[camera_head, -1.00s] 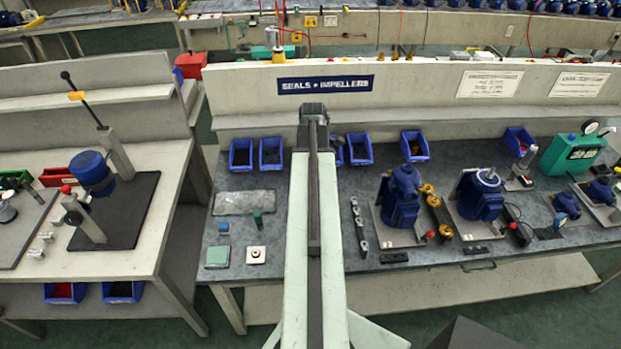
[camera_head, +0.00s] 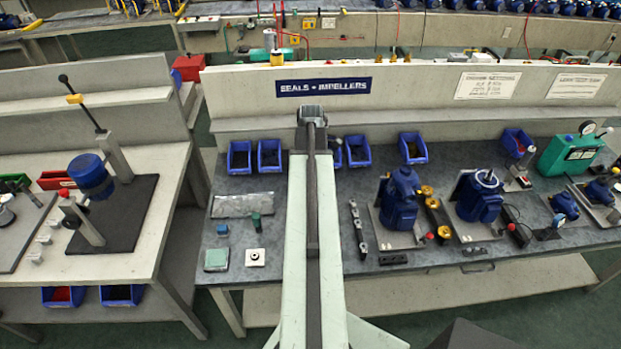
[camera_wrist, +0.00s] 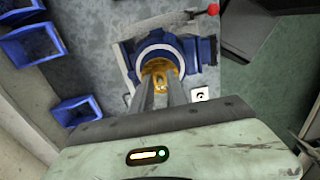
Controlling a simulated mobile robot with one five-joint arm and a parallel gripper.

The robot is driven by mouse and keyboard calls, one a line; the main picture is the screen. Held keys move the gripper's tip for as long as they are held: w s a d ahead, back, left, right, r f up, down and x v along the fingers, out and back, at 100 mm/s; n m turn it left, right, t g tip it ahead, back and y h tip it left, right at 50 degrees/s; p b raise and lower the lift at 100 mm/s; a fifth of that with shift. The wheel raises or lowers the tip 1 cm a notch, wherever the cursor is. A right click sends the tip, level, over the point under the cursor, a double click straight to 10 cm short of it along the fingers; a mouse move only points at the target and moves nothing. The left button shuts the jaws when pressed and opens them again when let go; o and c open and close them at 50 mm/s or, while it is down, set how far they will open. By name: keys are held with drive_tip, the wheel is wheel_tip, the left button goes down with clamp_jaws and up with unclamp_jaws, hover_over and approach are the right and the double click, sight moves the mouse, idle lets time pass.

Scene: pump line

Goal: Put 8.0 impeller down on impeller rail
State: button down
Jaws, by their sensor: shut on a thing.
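In the wrist view my gripper (camera_wrist: 160,84) is shut on a small brass-coloured piece, taken as the 8.0 impeller (camera_wrist: 161,72). Only part of it shows between the fingers. Behind it in the picture is a blue pump (camera_wrist: 190,52) with a pale ring; I cannot tell the gap between them. In the head view my own arm hides the gripper and impeller. A dark rail with yellow round pieces (camera_head: 438,216) lies between the two blue pumps, and a rail with grey pieces (camera_head: 358,227) lies left of them. I cannot tell which is the impeller rail.
The blue pumps (camera_head: 398,205) and (camera_head: 481,197) stand on plates on the grey bench. Blue bins (camera_head: 357,152) line its back. A red knob (camera_wrist: 213,10) rises near the pump. Bench between the bins and pumps is partly clear.

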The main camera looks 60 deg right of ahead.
drive_tip(key=shift+r+p, duration=2.1)
drive_tip(key=shift+r, duration=0.15)
wheel_tip(320, 180, up, 6)
drive_tip(key=p, duration=0.6)
drive_tip(key=shift+f, duration=0.2)
